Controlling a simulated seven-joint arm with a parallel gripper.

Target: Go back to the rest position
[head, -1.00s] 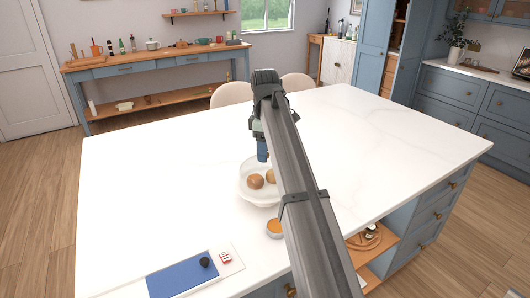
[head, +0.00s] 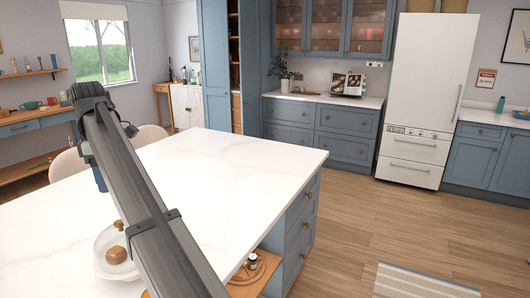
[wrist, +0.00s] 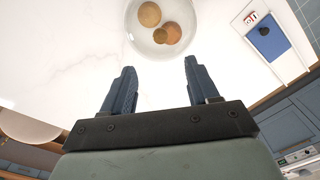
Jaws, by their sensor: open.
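My gripper (wrist: 160,88) is open in the wrist view, its two dark fingers apart with nothing between them. It is above the white island top (head: 225,155). A glass bowl (wrist: 133,42) with several round brown items lies beyond the fingertips, apart from them. In the head view the bowl (head: 104,262) is at the lower left, partly hidden by my arm. The gripper's fingers are mostly hidden behind my arm in the head view.
A board with a blue mat (wrist: 271,40) lies on the island, right in the wrist view. A white fridge (head: 420,95), blue cabinets (head: 345,135) and a striped rug (head: 418,282) are to the right. Wooden floor (head: 375,215) between them is clear.

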